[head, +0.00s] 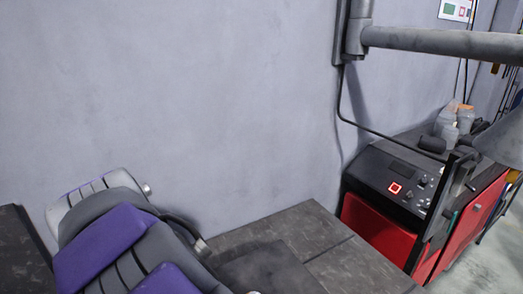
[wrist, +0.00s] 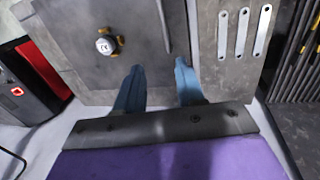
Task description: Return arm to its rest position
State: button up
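My gripper (wrist: 158,65) shows in the wrist view with its two blue fingers apart. Only bare grey tabletop (wrist: 150,75) shows between them, so it is open and empty. The fingers appear to be above the table; I cannot tell the exact height. In the head view, purple and grey parts of my arm show at the lower left, low in the picture. My fingers cannot be made out there.
Slotted metal brackets (wrist: 241,33) lie in a row right of the fingers. A small round device with yellow-orange feet (wrist: 106,43) sits left. A red and black machine (head: 396,192) stands at the right, under a grey overhead pipe (head: 440,41). A grey wall (head: 180,90) stands behind.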

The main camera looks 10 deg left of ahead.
jog(key=d+f+m+g+b, duration=0.1)
jog(key=d+m+b, duration=0.1)
jog(key=d, duration=1)
jog(key=d+f+m+g+b, duration=0.1)
jog(key=d+f+m, duration=0.1)
jog(key=d, duration=1)
jog(key=s+d+f+m+y+b, duration=0.1)
jog(key=s+d+f+b, duration=0.1)
jog(key=s+d+f, duration=0.2)
jog(key=s+d+f+m+g+b, duration=0.1)
jog(key=s+d+f, duration=0.4)
jog(key=s+d, duration=0.3)
jog(key=s, duration=0.4)
jog(key=shift+d+m+y+b, duration=0.2)
jog(key=shift+m+y+b, duration=0.2)
jog(key=shift+d+f, duration=0.1)
